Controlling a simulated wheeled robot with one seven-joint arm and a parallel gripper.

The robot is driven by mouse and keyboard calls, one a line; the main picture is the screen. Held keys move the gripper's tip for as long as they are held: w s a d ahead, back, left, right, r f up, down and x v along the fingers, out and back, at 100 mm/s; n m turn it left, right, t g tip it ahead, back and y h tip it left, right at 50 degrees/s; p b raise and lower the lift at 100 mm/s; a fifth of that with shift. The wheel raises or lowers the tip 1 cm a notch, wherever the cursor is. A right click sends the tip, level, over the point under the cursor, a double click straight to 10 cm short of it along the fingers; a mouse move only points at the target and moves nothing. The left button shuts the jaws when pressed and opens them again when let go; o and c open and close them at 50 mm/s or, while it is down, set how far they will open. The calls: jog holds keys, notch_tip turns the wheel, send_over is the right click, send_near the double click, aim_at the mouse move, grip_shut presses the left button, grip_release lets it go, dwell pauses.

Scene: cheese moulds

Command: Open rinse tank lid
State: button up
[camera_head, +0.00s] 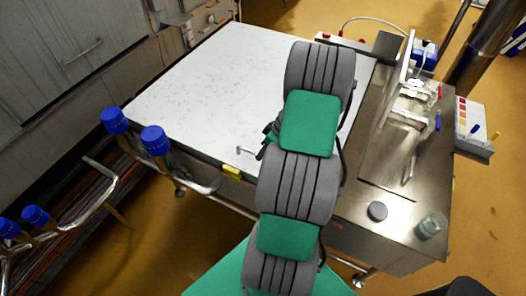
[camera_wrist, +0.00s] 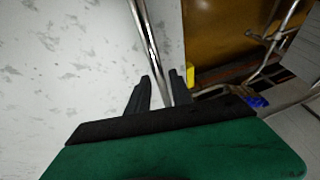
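The rinse tank lid (camera_head: 190,85) is a wide, pale, speckled metal sheet lying flat over the tank, closed. A thin metal bar handle (camera_head: 246,151) shows near its front edge, partly hidden by my arm. My gripper (camera_head: 268,139) is low over the lid beside this handle, mostly hidden in the head view. In the wrist view, the handle (camera_wrist: 147,40) runs down between the two dark fingers of my gripper (camera_wrist: 160,86). The fingers stand apart on either side of the bar, with no clear contact. The lid (camera_wrist: 70,70) fills the left side there.
A yellow tag (camera_head: 231,169) is on the tank's front edge. A steel worktop (camera_head: 345,195) at the right bears a dark puck (camera_head: 377,211), a glass jar (camera_head: 431,226) and a white stand. Rails with blue caps (camera_head: 155,140) stand at left, near cabinets (camera_head: 75,60).

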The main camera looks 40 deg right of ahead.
grip_shut()
dwell(1.1)
